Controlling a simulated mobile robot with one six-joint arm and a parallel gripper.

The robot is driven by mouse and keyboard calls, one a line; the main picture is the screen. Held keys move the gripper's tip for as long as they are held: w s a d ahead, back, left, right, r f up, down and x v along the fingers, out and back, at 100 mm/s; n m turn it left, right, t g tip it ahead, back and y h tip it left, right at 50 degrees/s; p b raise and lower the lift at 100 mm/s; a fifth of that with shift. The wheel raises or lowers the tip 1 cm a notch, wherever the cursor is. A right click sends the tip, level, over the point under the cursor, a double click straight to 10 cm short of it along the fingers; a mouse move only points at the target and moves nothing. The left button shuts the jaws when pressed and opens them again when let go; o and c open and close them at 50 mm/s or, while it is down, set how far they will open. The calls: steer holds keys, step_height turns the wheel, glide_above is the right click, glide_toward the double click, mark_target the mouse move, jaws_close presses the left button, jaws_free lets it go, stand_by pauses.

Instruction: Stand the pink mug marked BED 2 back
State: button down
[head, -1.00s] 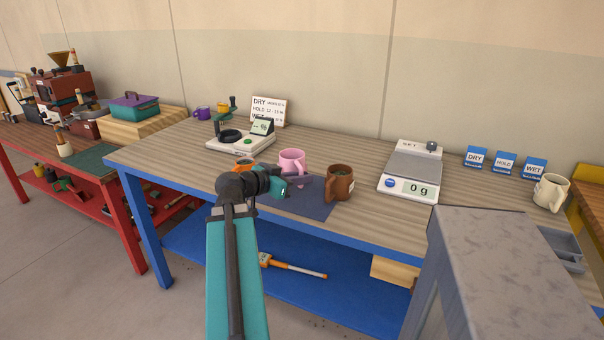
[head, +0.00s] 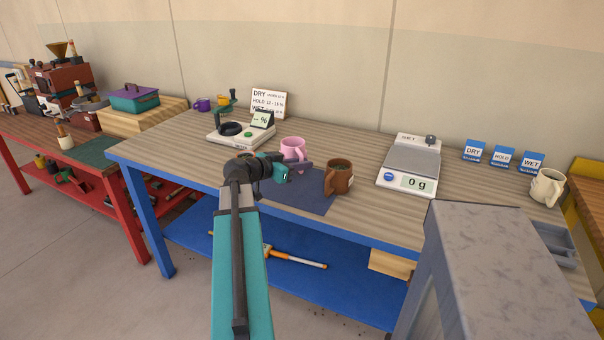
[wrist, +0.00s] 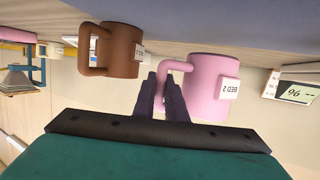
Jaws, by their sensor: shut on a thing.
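The pink mug (head: 292,148) is upright at the back edge of the dark blue mat (head: 312,203). Its handle points toward my gripper. I cannot tell whether its base touches the surface. My gripper (head: 303,165) is shut on the mug's handle, and its fingers reach in from the left front. In the wrist view, which is upside down, the pink mug (wrist: 208,85) shows its BED 2 label and the fingertips (wrist: 165,82) are at the handle.
A brown mug (head: 338,178) stands close to the right, on the mat's edge. Behind left is a moisture meter (head: 240,134), with a DRY/HOLD/WET sign (head: 269,103) behind it. A scale (head: 409,165) reading 0 g stands right. Bare tabletop lies behind the pink mug.

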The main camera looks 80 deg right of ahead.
mark_target(302, 173)
steer(key=shift+f, duration=0.1)
steer(key=shift+f+p, duration=0.35)
steer(key=shift+f, duration=1.25)
steer(key=shift+f, duration=0.2)
steer(key=c, duration=1.8)
jaws_free()
steer(key=shift+r, duration=0.25)
steer(key=b+v, duration=0.1)
steer(key=v, duration=1.1)
steer(key=shift+f+b, duration=0.15)
steer(key=shift+b, duration=0.15)
steer(key=shift+a, duration=0.1)
